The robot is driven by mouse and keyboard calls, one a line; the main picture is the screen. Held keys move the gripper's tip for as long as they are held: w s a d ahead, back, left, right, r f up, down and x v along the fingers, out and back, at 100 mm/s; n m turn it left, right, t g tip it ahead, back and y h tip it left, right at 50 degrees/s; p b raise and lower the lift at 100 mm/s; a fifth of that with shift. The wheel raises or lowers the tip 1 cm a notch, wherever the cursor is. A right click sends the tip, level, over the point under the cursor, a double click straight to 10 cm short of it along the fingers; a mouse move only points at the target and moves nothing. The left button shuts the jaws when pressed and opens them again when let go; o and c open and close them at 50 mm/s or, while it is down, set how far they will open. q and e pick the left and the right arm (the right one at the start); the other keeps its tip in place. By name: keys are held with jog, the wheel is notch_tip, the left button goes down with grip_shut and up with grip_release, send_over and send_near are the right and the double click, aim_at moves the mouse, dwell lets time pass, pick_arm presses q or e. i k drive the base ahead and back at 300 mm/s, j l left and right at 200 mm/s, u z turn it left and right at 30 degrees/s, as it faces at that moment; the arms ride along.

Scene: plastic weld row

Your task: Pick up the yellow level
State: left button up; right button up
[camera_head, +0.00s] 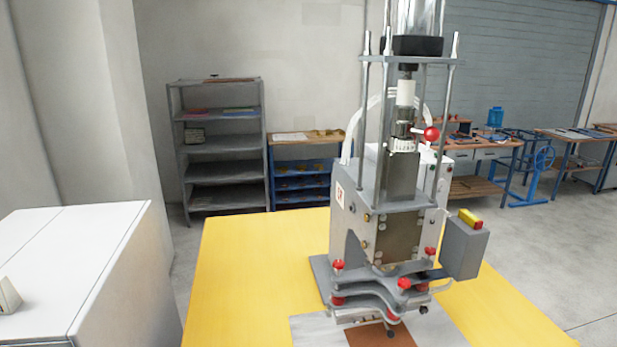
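Neither of my grippers is in view.
A tall welding machine (402,235) with red knobs stands on a yellow table (240,270). A white cabinet (75,265) is at left. Metal shelves (222,145) and workbenches (482,150) stand behind. The table's left part is clear.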

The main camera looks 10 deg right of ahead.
aim_at(469, 219)
jog(key=z, duration=1.25)
jog(key=u, duration=0.4)
